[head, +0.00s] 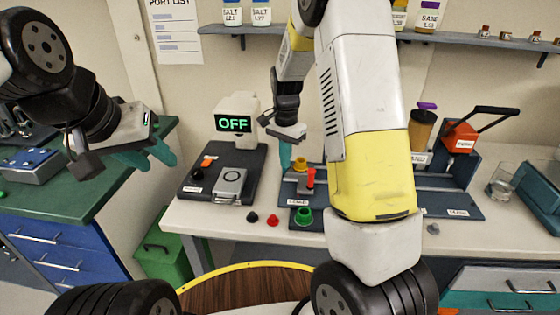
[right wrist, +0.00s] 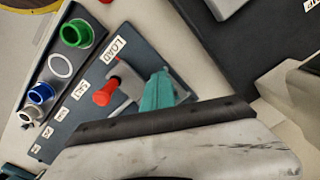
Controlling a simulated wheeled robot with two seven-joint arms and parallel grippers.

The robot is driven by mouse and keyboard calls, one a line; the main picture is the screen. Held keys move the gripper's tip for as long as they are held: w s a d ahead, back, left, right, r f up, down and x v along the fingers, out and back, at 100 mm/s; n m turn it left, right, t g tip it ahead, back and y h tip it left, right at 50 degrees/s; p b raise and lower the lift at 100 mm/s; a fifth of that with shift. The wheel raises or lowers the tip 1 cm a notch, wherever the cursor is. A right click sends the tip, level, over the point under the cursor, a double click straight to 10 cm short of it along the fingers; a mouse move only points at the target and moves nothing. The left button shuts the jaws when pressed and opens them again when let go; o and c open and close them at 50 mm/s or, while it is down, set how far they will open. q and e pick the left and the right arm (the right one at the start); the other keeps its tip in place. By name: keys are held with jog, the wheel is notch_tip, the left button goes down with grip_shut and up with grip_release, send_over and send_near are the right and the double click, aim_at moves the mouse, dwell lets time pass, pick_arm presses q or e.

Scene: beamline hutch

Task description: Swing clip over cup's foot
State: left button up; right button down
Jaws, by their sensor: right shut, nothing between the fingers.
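The clip with its upright red handle (head: 310,178) stands on the dark plate by the LOAD label. In the right wrist view the red handle (right wrist: 105,92) rises from a grey metal part. A brass-coloured piece (head: 300,163) beside it in the head view may be the cup; its foot cannot be made out. My right gripper (head: 285,155) is shut and empty, just left of the clip and above the plate. Its teal fingertips (right wrist: 157,92) show beside the red handle, apart from it as far as I can tell. My left gripper (head: 147,155) hangs empty at left, its teal fingers apart.
A green collar (head: 303,216) sits at the plate's front; blue (right wrist: 40,93) and white rings (right wrist: 60,66) line up beside it. A device reading OFF (head: 233,123) stands left. An orange-headed lever tool (head: 461,138) and a glass (head: 503,182) are at right. My right arm hides the middle.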

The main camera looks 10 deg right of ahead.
jog(key=shift+w+a, duration=0.1)
jog(key=shift+a, duration=0.05)
jog(key=shift+w+a, duration=0.3)
jog(key=shift+a, duration=0.15)
dwell(0.3)
jog(key=shift+w+a, duration=0.45)
jog(key=shift+w, duration=0.2)
jog(key=shift+w+a, duration=0.3)
jog(key=shift+w, duration=0.2)
